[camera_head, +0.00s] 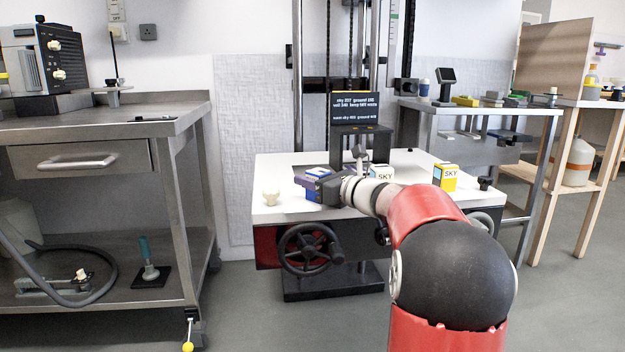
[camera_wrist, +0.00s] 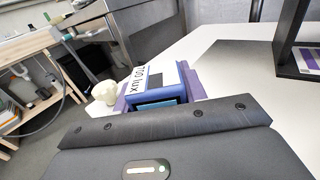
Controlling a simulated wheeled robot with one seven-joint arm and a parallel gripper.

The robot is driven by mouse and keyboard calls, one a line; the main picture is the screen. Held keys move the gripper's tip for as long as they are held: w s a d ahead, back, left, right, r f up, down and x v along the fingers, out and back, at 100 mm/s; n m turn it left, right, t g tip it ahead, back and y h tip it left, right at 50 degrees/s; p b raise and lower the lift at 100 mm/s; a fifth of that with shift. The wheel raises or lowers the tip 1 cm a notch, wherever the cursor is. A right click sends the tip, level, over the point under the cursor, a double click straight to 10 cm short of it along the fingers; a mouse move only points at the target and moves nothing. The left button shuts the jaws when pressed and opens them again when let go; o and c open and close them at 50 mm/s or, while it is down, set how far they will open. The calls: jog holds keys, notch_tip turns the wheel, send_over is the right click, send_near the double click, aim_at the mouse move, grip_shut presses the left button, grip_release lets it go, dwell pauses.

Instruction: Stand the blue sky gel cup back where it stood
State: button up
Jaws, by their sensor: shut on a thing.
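The blue cup (camera_head: 317,173), boxy with a white label, is at the left part of the white table top (camera_head: 285,222). In the wrist view the blue cup (camera_wrist: 163,82) has a label ending in "lux"; no SKY lettering shows on it. My gripper (camera_head: 318,188) is shut on it, with a purple finger on either side, and the gripper (camera_wrist: 160,90) also shows in the wrist view. Whether the cup's base touches the table is hidden. A white cup marked SKY (camera_head: 381,173) stands behind my wrist. A yellow cup marked SKY (camera_head: 445,177) stands to the right.
A cream knob (camera_head: 270,197) stands close left of the held cup. A dark sign (camera_head: 354,108) and black stand (camera_head: 360,148) rise behind. A small black knob (camera_head: 485,183) is at the right edge. A handwheel (camera_head: 305,249) sits below the front edge.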

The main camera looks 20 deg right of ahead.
jog(key=o, duration=1.3)
jog(key=shift+c, duration=0.2)
jog(key=shift+s, duration=0.1)
jog(key=shift+b+v, duration=0.35)
jog(key=shift+v, duration=3.5)
jog(key=shift+d, duration=0.1)
jog(key=v, duration=0.8)
jog(key=shift+p, duration=0.4)
